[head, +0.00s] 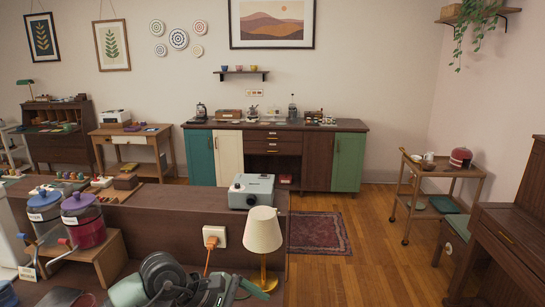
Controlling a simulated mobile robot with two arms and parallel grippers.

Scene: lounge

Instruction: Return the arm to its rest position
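A cluster of dark grey rounded parts (163,272) with grey-green pieces stands at the bottom centre, cut by the frame edge.
Close in front is a dark wooden counter with a raised ledge (165,203). It holds a lamp (263,232), a grey-green device (251,190) and lidded jars (83,222). Beyond are a sideboard (275,128) and cart (438,178). Wood floor (375,225) is open at right.

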